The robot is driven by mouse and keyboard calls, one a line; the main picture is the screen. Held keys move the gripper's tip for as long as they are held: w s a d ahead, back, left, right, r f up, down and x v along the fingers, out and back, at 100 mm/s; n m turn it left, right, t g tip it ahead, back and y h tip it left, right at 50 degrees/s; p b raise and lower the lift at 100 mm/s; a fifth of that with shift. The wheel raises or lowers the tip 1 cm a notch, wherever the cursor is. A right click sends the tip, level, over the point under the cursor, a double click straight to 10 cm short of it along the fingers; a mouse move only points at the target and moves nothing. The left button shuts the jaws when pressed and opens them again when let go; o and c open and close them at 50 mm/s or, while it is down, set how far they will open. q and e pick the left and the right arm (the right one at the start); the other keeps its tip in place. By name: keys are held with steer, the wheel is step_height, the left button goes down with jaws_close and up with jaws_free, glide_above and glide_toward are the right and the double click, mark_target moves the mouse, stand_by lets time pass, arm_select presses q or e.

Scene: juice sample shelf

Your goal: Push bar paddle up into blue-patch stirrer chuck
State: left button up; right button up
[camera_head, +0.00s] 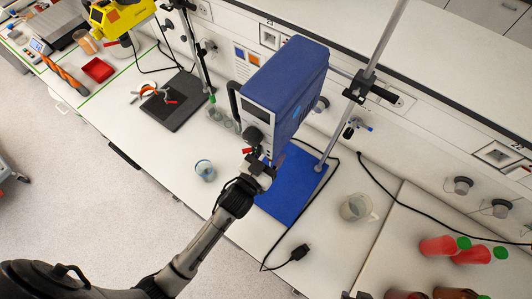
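The blue stirrer (287,88) is a large blue box on a stand, above a blue base plate (318,172). A dark round part (253,136) shows at its lower front; I cannot clearly make out the chuck. My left arm reaches up from the lower left, and its gripper (262,172) is just below the stirrer's front end. The fingers are too small and crowded to tell whether they are open or shut. I cannot make out the bar paddle; it may be hidden by the gripper or the stirrer. My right gripper is not in view.
A metal stand rod (385,42) rises right of the stirrer. A small cup (204,170) stands to the left, a glass beaker (356,207) to the right. A black cable (330,195) runs nearby. Red bottles (438,246) lie at right; a yellow device (121,16) is far left.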

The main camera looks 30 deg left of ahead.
arm_select(q)
steer(key=s+a+f+b, duration=0.1)
steer(key=s+b, duration=0.3)
steer(key=s, duration=0.9)
steer(key=shift+s+a, duration=0.3)
steer(key=shift+a, duration=0.4)
